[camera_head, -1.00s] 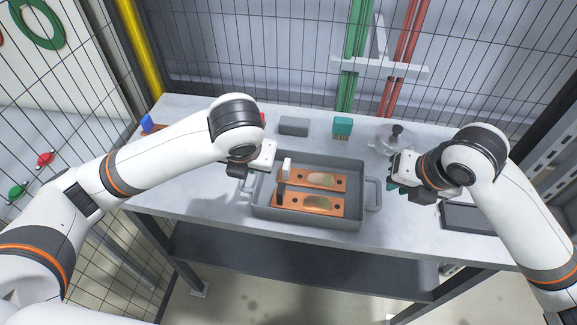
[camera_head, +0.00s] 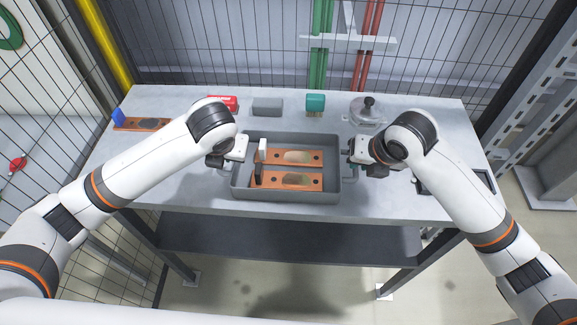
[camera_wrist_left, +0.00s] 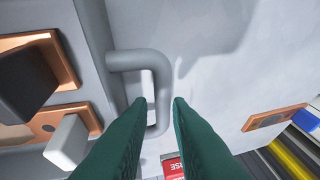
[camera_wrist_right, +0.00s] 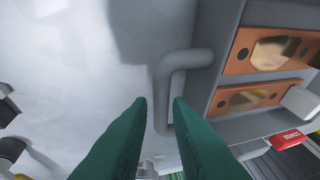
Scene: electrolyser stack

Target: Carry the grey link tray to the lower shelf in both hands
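The grey link tray (camera_head: 290,196) stands on the bench top with two copper links (camera_head: 290,157) in it. One link carries a white block and the other a dark block. My left gripper (camera_wrist_left: 161,100) is open, its green fingertips on either side of the tray's left handle (camera_wrist_left: 160,85). My right gripper (camera_wrist_right: 160,100) is open, its fingertips on either side of the right handle (camera_wrist_right: 163,85). I cannot tell whether any finger touches a handle. The dark lower shelf (camera_head: 285,240) lies below the bench top, and its visible part is bare.
Behind the tray stand a red box (camera_head: 228,102), a grey block (camera_head: 267,106), a teal block (camera_head: 315,102) and a glass jar (camera_head: 367,112) with a dark knob. A copper link (camera_head: 143,124) lies at the left. Bench legs bound the shelf's sides.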

